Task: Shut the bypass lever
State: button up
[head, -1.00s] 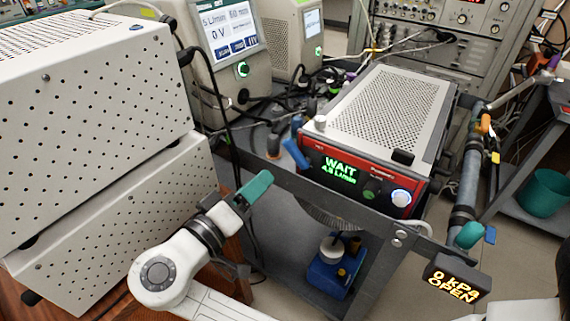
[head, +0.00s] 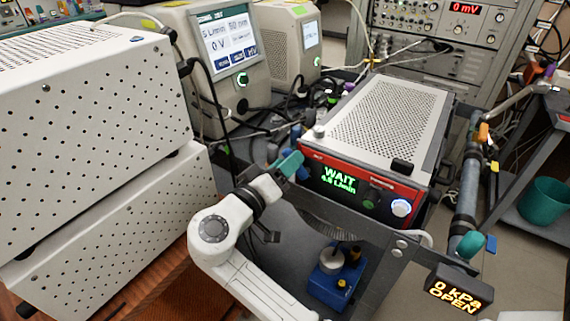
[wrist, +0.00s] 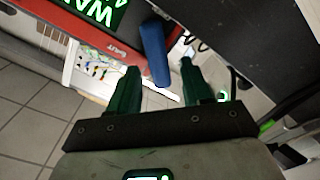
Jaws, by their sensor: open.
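A blue lever handle (head: 297,134) sits at the left front corner of the red-fronted instrument; I take it for the bypass lever. In the head view my gripper (head: 291,163) partly hides it. In the wrist view the blue handle (wrist: 154,50) lies between the two green fingers of my gripper (wrist: 158,70), its lower end level with the fingertips. The fingers are apart, with a gap to the handle on each side. A dark display (head: 459,294) at the lower right reads 0 kPa OPEN.
The red-fronted instrument (head: 330,181) shows WAIT and stands on a dark cart. White perforated boxes (head: 100,110) stand close on the left. A pipe (head: 468,190) with teal and blue parts runs at the right. A blue device (head: 328,290) sits on the lower shelf.

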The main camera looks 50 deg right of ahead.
jog(key=shift+d, duration=0.15)
jog(key=shift+c, duration=0.3)
grip_shut()
jog(key=shift+b, duration=0.4)
jog(key=s+m+b, duration=0.1)
jog(key=m+b, duration=0.1)
jog(key=b, duration=0.1)
jog(key=m+b, duration=0.3)
jog(key=b, duration=0.1)
jog(key=s+m+b, duration=0.1)
jog(key=m+b, duration=0.2)
jog(key=b, duration=0.1)
jog(key=shift+s+r, duration=0.3)
jog(key=shift+r, duration=0.1)
jog(key=shift+s+r+m+b, duration=0.15)
jog(key=shift+m+b, duration=0.25)
jog(key=shift+b, duration=0.15)
